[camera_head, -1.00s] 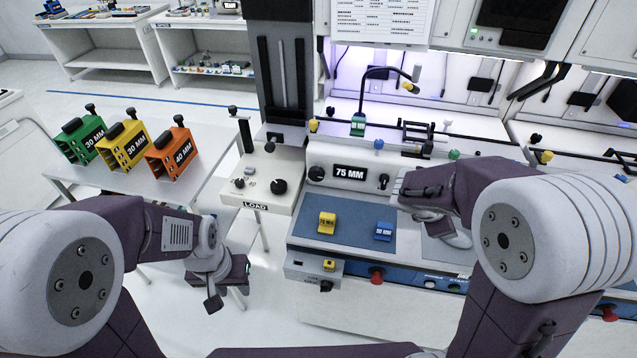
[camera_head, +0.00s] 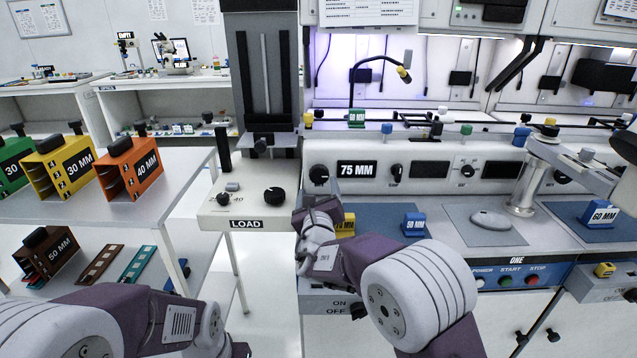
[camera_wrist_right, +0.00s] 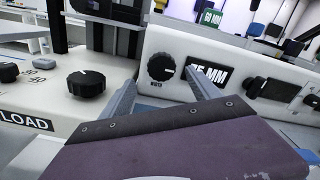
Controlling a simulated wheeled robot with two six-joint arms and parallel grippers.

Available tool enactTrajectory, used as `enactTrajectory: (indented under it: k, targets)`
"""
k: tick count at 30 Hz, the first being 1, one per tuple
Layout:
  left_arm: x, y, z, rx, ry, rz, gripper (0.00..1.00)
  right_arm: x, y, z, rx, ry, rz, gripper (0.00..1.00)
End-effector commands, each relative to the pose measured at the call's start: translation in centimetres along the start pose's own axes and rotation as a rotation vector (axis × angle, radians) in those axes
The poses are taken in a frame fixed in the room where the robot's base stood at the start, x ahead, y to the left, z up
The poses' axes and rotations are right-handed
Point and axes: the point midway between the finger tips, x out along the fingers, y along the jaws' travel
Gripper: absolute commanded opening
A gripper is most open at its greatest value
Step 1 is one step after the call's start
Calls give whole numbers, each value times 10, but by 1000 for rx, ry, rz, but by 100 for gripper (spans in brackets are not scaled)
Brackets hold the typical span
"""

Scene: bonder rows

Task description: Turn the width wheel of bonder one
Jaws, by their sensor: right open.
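The width wheel (camera_head: 319,174) is a round black knob on the white front panel of bonder one, left of its 75 MM display (camera_head: 357,170). In the right wrist view the wheel (camera_wrist_right: 161,66) has a white mark and a WIDTH label under it. My right gripper (camera_head: 318,208) is open and empty, just below and in front of the wheel. In the right wrist view its fingertips (camera_wrist_right: 158,83) stand apart, one towards each side of the wheel, and appear not to touch it. My left gripper is mostly cut off at the bottom edge, and its fingers are hidden.
The LOAD unit (camera_head: 247,212), with its own black knob (camera_head: 274,196), stands close left of my right gripper. A yellow block (camera_head: 345,222) and a blue block (camera_head: 414,224) sit on the blue mat. Orange (camera_head: 130,167) and yellow (camera_head: 60,165) magazines stand on the left table.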

Motion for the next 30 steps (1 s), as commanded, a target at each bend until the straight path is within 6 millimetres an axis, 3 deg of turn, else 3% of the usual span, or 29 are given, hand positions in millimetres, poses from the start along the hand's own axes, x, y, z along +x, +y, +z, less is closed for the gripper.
enactTrajectory:
  k: [3,9,14,21,23,28,30]
  targets:
    - [-1,0,0,0,0,0,36,27,-1,-2,1,2,-3,71]
    - [-4,0,0,0,0,0,36,62,-1,-1,1,1,-2,71]
    - [-4,0,0,0,0,0,36,74,-1,-1,1,1,-1,71]
    - [-4,0,0,0,0,0,36,76,-1,-1,0,1,-1,71]
    - [-4,0,0,0,0,0,36,76,-1,-1,0,1,-1,60]
    - [-4,0,0,0,0,0,36,76,-1,-1,1,1,-1,13]
    - [-4,0,0,0,0,0,36,76,-1,-1,1,1,-1,9]
